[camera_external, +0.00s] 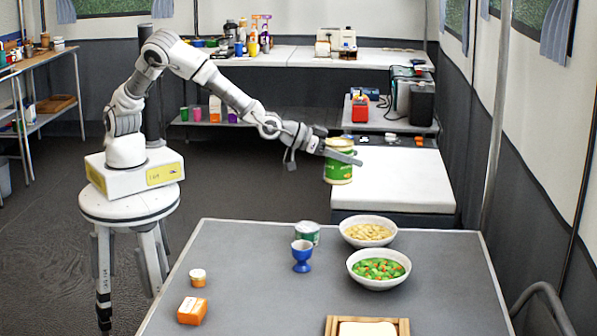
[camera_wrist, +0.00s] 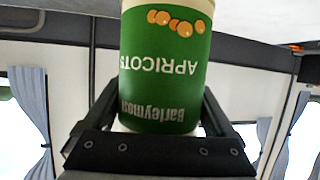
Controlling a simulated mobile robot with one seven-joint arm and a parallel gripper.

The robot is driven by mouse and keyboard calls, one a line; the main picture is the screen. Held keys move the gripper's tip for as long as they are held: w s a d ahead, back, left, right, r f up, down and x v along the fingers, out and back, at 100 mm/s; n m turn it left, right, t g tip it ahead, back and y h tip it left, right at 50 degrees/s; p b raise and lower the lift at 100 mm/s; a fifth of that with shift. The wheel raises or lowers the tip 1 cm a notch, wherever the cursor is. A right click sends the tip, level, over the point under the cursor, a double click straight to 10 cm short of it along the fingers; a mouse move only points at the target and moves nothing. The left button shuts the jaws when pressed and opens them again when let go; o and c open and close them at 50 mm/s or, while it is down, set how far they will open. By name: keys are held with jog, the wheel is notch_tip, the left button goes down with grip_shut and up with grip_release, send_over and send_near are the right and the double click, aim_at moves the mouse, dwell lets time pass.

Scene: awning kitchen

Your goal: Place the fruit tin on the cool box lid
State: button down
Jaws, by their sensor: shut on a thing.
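The fruit tin (camera_external: 339,171) is green and cream, with an apricot label that reads upside down in the wrist view (camera_wrist: 165,85). My gripper (camera_external: 343,152) is shut on it, with one finger on each side of the tin in the wrist view. The tin looks upright in the external view and is held in the air. The cool box lid (camera_external: 405,180) is a broad white flat top on a dark body. The tin overlaps its left part in the picture; I cannot tell the height between them.
The lid's visible top is bare. In front stands a grey table (camera_external: 235,265) with a white bowl of pale food (camera_external: 368,231), a bowl of green and orange vegetables (camera_external: 378,268), a blue egg cup (camera_external: 302,255) and a green-white tin (camera_external: 307,233). Behind the lid, a low shelf holds a red item (camera_external: 360,109).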

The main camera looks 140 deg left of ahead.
jog(key=s+a+n+g+y, duration=0.1)
jog(key=s+a, duration=0.3)
jog(key=a, duration=0.3)
jog(key=s+a+n+g, duration=0.1)
jog(key=s+a, duration=0.4)
jog(key=a, duration=0.3)
jog(key=shift+s+a+f+b, duration=0.8)
jog(key=shift+a+f+b, duration=0.25)
jog(key=shift+a+f, duration=0.75)
jog(key=shift+s+a+f+b, duration=0.75)
jog(key=shift+a+f+b, duration=0.25)
jog(key=shift+a+f, duration=0.75)
jog(key=shift+s+a+f+b, duration=0.8)
jog(key=shift+a+f+b, duration=0.25)
jog(key=shift+a+f, duration=0.75)
jog(key=shift+d+f, duration=0.1)
jog(key=shift+f, duration=0.15)
grip_release()
jog(key=shift+g, duration=0.4)
